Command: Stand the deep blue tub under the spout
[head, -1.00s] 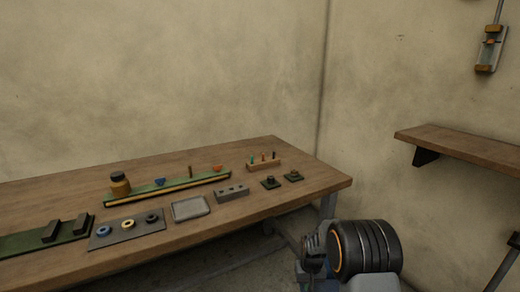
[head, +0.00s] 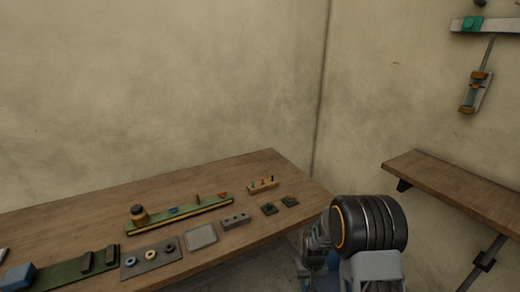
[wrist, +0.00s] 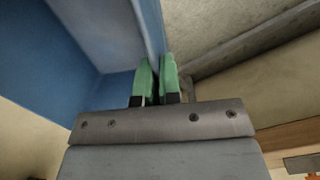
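In the head view my arm (head: 370,230) hides the gripper, and the held tub cannot be made out clearly. I cannot pick out a spout in either view.
A wooden shelf (head: 450,180) is at right, below a wall-mounted fixture (head: 476,92).

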